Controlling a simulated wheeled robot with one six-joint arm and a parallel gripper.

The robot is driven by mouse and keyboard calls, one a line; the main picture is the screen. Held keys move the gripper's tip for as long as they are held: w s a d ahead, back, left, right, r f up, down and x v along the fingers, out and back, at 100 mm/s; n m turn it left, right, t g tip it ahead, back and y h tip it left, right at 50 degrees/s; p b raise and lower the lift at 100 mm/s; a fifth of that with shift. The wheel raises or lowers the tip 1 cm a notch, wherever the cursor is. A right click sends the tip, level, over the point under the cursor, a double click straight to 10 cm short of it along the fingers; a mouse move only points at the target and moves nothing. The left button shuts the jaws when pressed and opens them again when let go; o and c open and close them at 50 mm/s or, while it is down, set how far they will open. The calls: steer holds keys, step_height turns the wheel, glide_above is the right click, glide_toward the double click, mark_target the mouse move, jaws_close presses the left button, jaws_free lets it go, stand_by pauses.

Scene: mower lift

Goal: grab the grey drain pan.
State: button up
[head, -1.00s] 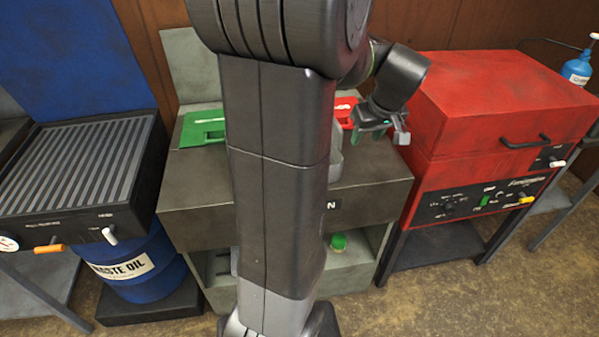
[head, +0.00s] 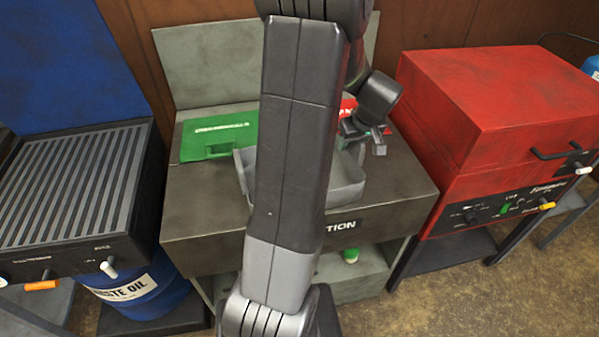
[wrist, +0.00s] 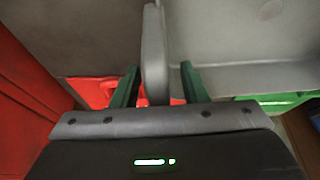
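The grey drain pan (head: 345,190) sits on the dark bench top, partly hidden behind my arm. It also fills the upper right of the wrist view (wrist: 240,40). My gripper (head: 364,132) is at the pan's far right side in the head view. In the wrist view its green fingers (wrist: 158,82) stand apart, with an upright grey wall or tab of the pan between them. A gap shows between that part and the right finger; the left finger is very close to it, and I cannot tell whether they touch.
A green tray (head: 205,148) lies left of the pan and a red one (head: 347,106) behind my gripper. A large red cabinet (head: 490,100) stands close on the right. A ribbed black unit (head: 70,190) and a blue drum (head: 140,290) are on the left.

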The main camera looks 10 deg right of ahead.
jaws_close()
stand_by(1.4)
